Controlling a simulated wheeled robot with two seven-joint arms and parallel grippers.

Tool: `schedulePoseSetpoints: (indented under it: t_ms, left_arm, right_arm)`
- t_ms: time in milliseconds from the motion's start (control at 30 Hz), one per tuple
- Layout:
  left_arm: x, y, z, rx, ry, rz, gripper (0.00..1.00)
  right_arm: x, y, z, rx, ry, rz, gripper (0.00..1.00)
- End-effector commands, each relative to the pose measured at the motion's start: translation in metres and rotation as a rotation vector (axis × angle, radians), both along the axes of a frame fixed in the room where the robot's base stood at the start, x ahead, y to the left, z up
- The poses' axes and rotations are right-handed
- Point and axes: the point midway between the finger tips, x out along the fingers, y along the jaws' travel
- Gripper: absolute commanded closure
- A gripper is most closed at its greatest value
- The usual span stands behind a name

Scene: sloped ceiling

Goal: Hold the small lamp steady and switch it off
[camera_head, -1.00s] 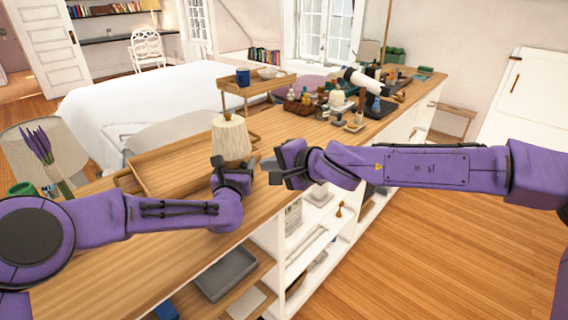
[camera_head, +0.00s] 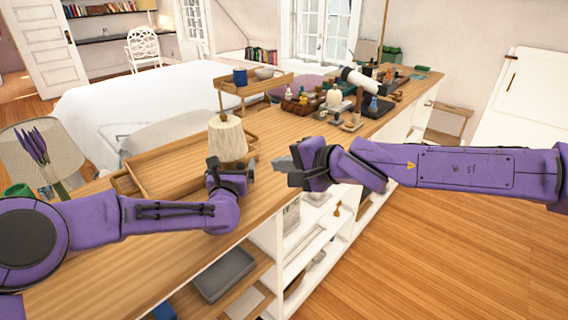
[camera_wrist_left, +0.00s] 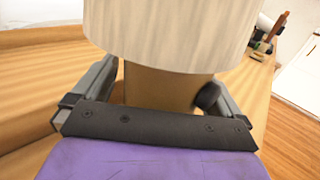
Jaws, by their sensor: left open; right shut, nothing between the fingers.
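The small lamp stands upright on the wooden counter, with a pale pleated shade (camera_head: 227,137) in the head view. In the left wrist view its shade (camera_wrist_left: 180,30) fills the top, above a tan base (camera_wrist_left: 155,90). A dark round knob (camera_wrist_left: 208,97) shows at the base's right side. My left gripper (camera_head: 232,165) is open, with its fingers on either side of the base; contact cannot be told.
A wooden tray (camera_head: 150,190) lies left of the lamp. A larger lampshade (camera_head: 68,150) and purple flowers (camera_head: 36,150) stand at the left. A raised wooden stand (camera_head: 265,82) holds a blue mug (camera_head: 240,76). Bottles crowd the counter's far end. Bare counter lies beyond the right gripper.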

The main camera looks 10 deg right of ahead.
Motion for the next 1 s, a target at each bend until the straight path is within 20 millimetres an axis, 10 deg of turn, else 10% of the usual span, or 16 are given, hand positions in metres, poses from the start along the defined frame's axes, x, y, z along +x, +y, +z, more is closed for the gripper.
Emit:
schedulePoseSetpoints:
  t_ms: [500,1000]
  left_arm:
    - [-0.103,0.023,0.0,0.0,0.001,0.0,0.0]
    - [-0.114,0.025,0.0,-0.001,0.001,0.001,0.0]
  right_arm:
    - [0.0,0.0,0.0,0.0,0.0,0.0,1.0]
    - [0.0,0.0,0.0,0.0,0.0,0.0,1.0]
